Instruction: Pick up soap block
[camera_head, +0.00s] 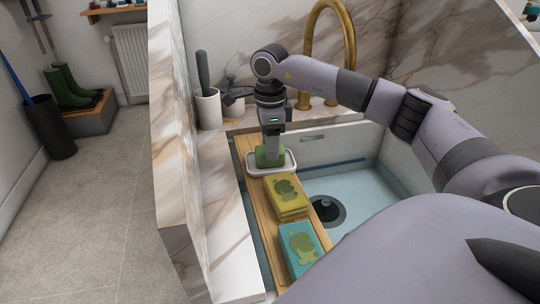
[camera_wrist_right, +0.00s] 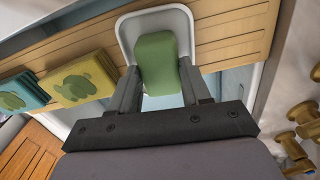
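The green soap block (camera_head: 266,160) sits in a white soap dish (camera_head: 285,168) on the wooden board across the sink. My right gripper (camera_head: 272,150) reaches down over it from above. In the right wrist view the soap block (camera_wrist_right: 157,63) lies between the two fingers (camera_wrist_right: 160,78), one at each side, with the dish (camera_wrist_right: 125,28) around it. The fingers are apart and close to its sides; whether they press on it cannot be told. The block appears to rest in the dish. My left gripper is not in view.
On the board (camera_head: 247,146), yellow sponges (camera_head: 287,194) and a teal sponge (camera_head: 299,247) lie nearer than the dish. The sink basin (camera_head: 350,185) with its drain is to the right. A white cup with a brush (camera_head: 208,108) and a brass tap (camera_head: 349,40) stand behind.

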